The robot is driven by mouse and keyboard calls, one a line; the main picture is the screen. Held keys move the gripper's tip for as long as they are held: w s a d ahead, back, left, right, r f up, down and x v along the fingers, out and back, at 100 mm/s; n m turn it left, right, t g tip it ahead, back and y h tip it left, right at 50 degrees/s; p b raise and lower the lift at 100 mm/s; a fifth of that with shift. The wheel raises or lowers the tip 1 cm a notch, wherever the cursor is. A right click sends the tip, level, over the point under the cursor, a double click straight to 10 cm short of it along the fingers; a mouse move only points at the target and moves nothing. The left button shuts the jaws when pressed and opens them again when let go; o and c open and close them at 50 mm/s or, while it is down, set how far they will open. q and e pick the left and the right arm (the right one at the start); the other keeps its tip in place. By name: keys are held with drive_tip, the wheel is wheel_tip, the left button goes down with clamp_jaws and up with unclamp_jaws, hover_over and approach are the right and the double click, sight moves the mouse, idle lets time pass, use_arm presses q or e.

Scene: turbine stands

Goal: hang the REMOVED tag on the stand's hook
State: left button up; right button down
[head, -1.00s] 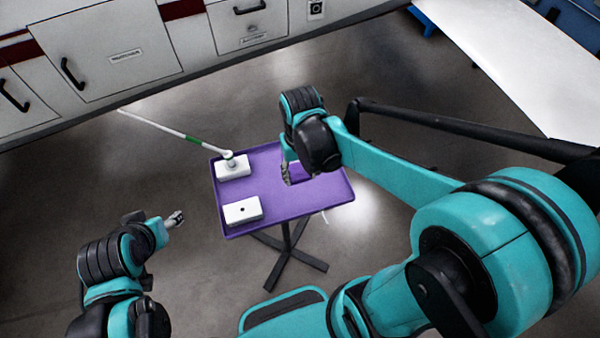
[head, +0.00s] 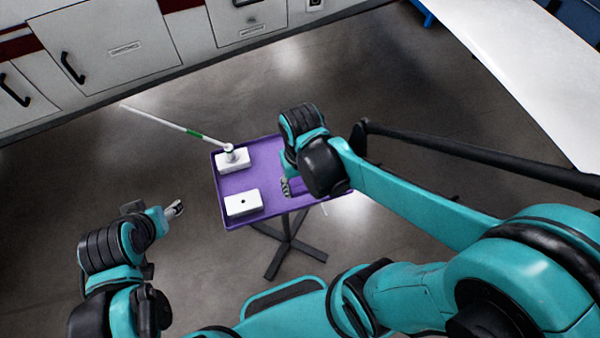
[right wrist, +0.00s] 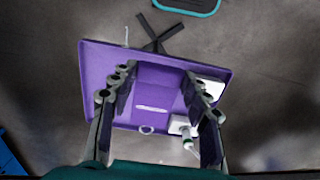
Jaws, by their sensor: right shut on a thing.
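The purple REMOVED tag (right wrist: 158,88) is between the two fingers of my right gripper (right wrist: 157,92) in the right wrist view. It has a pale label strip, too small to read, and a pale ring (right wrist: 147,130) at its lower end. In the head view my right gripper (head: 287,187) is over the right part of the purple-topped stand (head: 240,179), shut on the tag. A thin pale wire, which looks like the hook (right wrist: 126,36), sticks out at the stand's edge. My left gripper (head: 176,209) is left of the stand; its opening is unclear.
Two white blocks sit on the stand's left side. The rear one (head: 233,164) bears a long white rod (head: 166,123) with a green band, leaning out left. The front one (head: 243,204) has a dark hole. Cabinets (head: 110,50) line the back; a white table (head: 520,60) is at right.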

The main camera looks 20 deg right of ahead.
use_arm(q)
wheel_tip(320, 180, up, 5)
drive_tip(key=p, duration=0.4)
drive_tip(key=shift+f, duration=0.2)
use_arm(e)
drive_tip(key=s+a, duration=0.3)
drive_tip(key=s, duration=0.8)
drive_tip(key=shift+s+a, duration=0.15)
drive_tip(key=shift+a, duration=0.25)
